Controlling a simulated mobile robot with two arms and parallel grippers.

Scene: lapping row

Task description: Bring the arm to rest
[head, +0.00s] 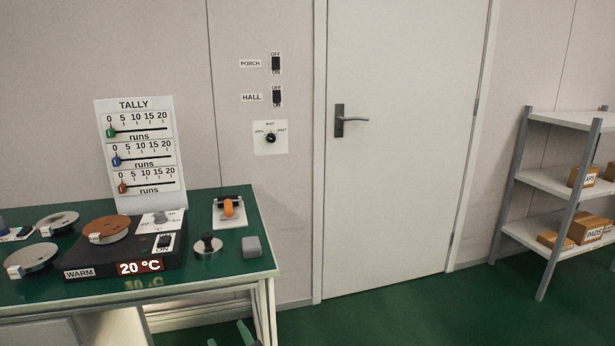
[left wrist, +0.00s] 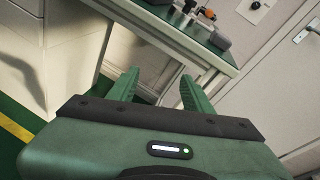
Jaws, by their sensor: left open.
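My left gripper (head: 231,336) shows only as two green fingertips at the bottom edge of the head view, in front of the bench and below its top. In the left wrist view the left gripper (left wrist: 158,88) is open, its two green fingers apart with nothing between them. The green-topped bench (head: 210,276) stands beyond it; its edge also shows in the left wrist view (left wrist: 185,40), past the fingertips. The rest of my left arm is hidden. My right gripper is in neither view.
On the bench are a warming plate (head: 125,262), metal discs (head: 57,222), a tally board (head: 138,103), an orange-handled switch (head: 228,209), a black-knobbed weight (head: 208,246) and a grey block (head: 252,246). A closed door (head: 400,130) and shelf rack (head: 535,180) stand right. Green floor (head: 390,310) is clear.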

